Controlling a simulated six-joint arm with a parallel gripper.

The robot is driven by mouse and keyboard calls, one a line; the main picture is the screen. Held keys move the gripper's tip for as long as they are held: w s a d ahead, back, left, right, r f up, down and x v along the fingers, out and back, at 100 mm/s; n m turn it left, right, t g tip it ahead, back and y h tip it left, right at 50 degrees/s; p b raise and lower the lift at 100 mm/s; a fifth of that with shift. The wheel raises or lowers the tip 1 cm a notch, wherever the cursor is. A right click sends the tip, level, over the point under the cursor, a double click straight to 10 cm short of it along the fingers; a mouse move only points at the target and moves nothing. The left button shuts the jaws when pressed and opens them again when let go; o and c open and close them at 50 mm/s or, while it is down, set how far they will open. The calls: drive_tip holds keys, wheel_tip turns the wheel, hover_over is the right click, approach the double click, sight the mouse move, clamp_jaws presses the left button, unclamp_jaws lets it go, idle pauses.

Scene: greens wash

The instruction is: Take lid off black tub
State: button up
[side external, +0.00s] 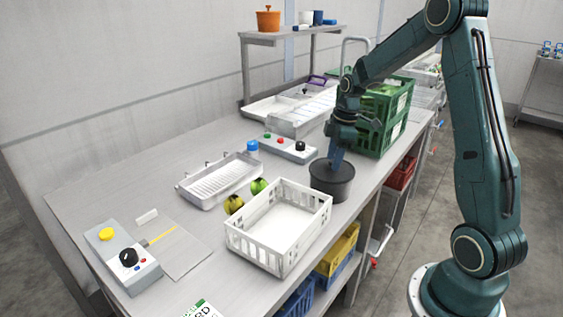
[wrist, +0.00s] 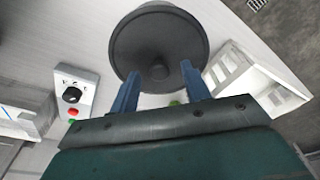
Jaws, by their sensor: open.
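The black tub (side external: 331,186) stands on the steel bench near its front edge, behind the white crate. Its dark round lid (wrist: 160,40) is on it, with a small round knob (wrist: 158,71) in the middle. My gripper (side external: 336,160) points down over the lid. In the wrist view my gripper (wrist: 158,75) has its two blue fingers apart, one on each side of the knob as seen there. I cannot tell whether the fingers touch the lid. Nothing is held between them.
A white slotted crate (side external: 279,243) stands close in front of the tub. Green stacked crates (side external: 385,115) stand just behind it. A control box (side external: 290,149) and a white draining tray (side external: 219,182) lie to the left. Green and yellow round items (side external: 258,186) sit by the crate.

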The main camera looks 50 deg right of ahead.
drive_tip(key=shift+f, duration=0.25)
idle(0.3)
drive_tip(key=c, duration=1)
